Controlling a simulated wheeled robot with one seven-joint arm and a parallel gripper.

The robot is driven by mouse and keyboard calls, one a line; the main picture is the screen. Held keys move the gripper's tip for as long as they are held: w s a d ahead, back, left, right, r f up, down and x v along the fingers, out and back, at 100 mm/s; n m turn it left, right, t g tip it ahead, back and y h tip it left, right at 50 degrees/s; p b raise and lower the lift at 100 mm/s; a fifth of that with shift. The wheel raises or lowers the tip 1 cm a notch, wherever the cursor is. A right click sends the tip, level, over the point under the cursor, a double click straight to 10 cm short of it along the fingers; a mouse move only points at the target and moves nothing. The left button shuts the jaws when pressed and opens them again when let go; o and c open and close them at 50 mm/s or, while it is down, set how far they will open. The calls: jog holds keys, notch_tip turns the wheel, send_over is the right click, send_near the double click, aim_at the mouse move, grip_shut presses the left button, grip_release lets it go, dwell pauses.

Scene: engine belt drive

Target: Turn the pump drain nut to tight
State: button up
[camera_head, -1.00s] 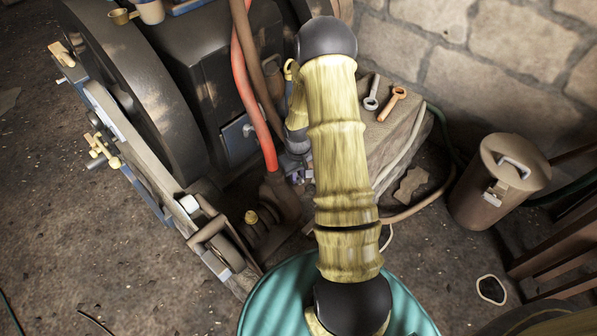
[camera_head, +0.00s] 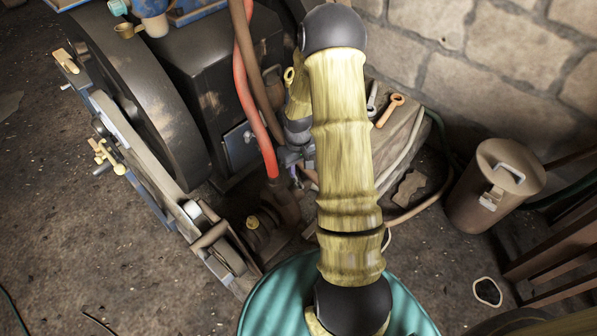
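A rusty brown pump body (camera_head: 284,204) sits low beside the engine, where the red hose (camera_head: 257,110) comes down. A small brass fitting (camera_head: 253,221) shows at its left; I cannot tell whether this is the drain nut. No other part stands out clearly as the nut. My gripper (camera_head: 299,172) is mostly behind my yellow arm, pointing down just above and right of the pump body. Its fingertips are small and partly hidden, so neither their opening nor any contact with the pump shows clearly.
The dark engine with its large flywheel (camera_head: 150,100) fills the left. A lidded brown can (camera_head: 490,190) stands right. Hoses curve along the block. Bare floor lies at lower left.

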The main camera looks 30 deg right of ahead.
notch_tip(320, 180, up, 11)
jog(key=p, duration=0.3)
jog(key=shift+f+p, duration=0.2)
jog(key=shift+p, duration=0.1)
jog(key=shift+c, duration=0.4)
jog(key=c, duration=0.4)
jog(key=shift+d+f+m, duration=0.2)
jog(key=shift+f+m, duration=0.05)
jog(key=shift+m, duration=0.35)
grip_shut()
jog(key=s+d+f+m+y+p, duration=0.1)
jog(key=d+f+m, duration=0.3)
jog(key=m, duration=1.3)
jog(key=shift+s+d+f+y, duration=0.15)
jog(key=shift+d+f+y, duration=0.2)
jog(key=shift+f+y, duration=0.7)
jog(key=shift+f, duration=0.1)
